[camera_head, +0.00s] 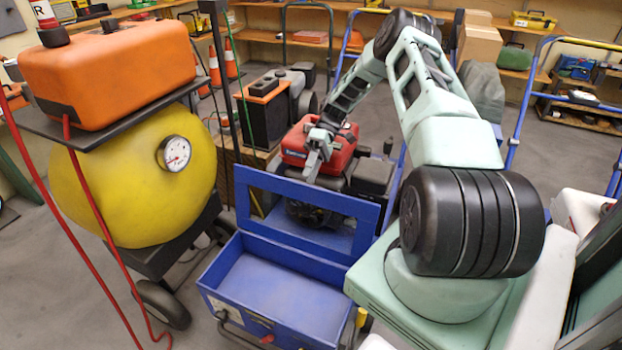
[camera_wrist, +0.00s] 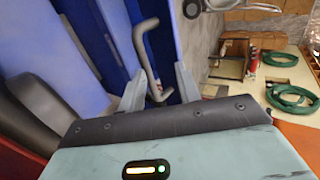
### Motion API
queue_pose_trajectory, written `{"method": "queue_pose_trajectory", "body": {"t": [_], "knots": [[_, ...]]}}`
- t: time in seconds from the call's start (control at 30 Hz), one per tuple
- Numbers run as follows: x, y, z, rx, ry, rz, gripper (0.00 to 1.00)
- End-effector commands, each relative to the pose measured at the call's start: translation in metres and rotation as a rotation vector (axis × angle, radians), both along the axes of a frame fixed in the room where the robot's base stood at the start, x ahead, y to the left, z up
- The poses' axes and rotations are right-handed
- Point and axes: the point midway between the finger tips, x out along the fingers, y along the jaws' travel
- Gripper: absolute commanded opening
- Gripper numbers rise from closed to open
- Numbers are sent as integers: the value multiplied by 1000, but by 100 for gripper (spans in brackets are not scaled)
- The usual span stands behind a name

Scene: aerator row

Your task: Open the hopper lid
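A blue open-topped box (camera_head: 275,278), which looks like the hopper, stands low in the middle of the head view, and I see into its empty inside. A blue frame panel (camera_head: 262,185) with a rectangular opening stands upright at its back edge; it looks like the raised lid. My gripper (camera_head: 314,170) is above the panel's top edge, in front of a red engine cover (camera_head: 342,152). In the wrist view, a bent grey handle (camera_wrist: 141,50) beside blue panels (camera_wrist: 88,35) reaches between my gripper's two spread fingers (camera_wrist: 158,88). Whether they touch it, I cannot tell.
A yellow tank (camera_head: 130,185) with a gauge and an orange tank (camera_head: 110,75) on top stands close on the left, with red hoses. Shelves line the back wall. Grey floor (camera_head: 60,290) is free at the lower left.

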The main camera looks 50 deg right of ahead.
Motion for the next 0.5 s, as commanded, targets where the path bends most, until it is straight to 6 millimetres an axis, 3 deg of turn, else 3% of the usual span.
{"method": "queue_pose_trajectory", "body": {"t": [0.03,0.2,0.5], "knots": [[1,-1,13,-3,-3,0,33],[0,0,43,-1,-3,0,33],[-1,0,64,0,1,-1,33]]}}
